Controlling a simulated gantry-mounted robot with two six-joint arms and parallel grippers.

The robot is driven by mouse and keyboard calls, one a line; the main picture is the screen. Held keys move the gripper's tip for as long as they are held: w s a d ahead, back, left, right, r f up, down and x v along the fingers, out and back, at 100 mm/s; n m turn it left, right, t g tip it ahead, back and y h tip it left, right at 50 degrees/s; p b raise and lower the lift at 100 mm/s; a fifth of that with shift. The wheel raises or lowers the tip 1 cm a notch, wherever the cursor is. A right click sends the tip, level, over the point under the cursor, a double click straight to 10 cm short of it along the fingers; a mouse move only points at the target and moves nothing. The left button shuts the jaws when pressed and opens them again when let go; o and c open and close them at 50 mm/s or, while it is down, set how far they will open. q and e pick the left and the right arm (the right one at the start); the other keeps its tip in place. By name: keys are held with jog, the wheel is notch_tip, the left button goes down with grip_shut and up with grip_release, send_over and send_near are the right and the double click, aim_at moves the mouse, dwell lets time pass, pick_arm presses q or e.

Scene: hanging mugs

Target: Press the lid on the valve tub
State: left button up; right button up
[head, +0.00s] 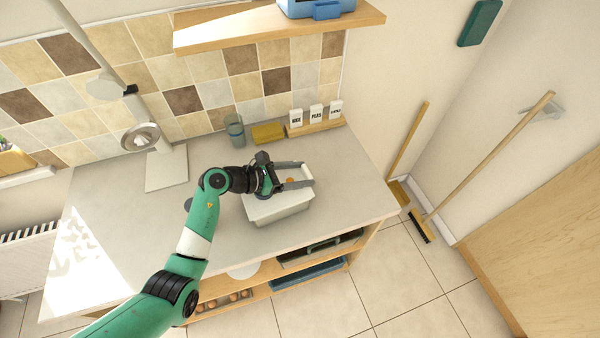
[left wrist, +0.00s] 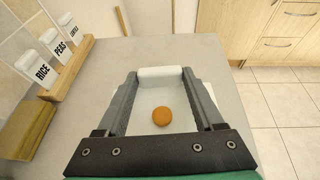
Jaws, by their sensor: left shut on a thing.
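The valve tub (head: 282,214) is a pale rectangular container near the front right of the worktop. The white lid (left wrist: 145,104) lies over it and bears a round orange valve (left wrist: 162,116). I cannot tell whether the lid is fully seated. My left gripper (head: 307,174) is above the tub, with its fingers reaching along both sides of the valve. Its fingertips are shut on a white bar (left wrist: 160,77) beyond the valve. I cannot tell whether this bar is part of the lid. My right gripper is not in view.
A yellow sponge-like block (head: 268,133), a glass (head: 235,128) and a wooden rack (head: 317,126) with white labelled containers stand at the back. The worktop's front left is clear. An open shelf lies below.

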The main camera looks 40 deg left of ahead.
pick_arm(q)
jog(key=o, duration=1.4)
jog(key=v, duration=1.1)
jog(key=shift+s+a, duration=0.15)
jog(key=shift+s, duration=0.15)
jog(key=shift+w+r, duration=0.1)
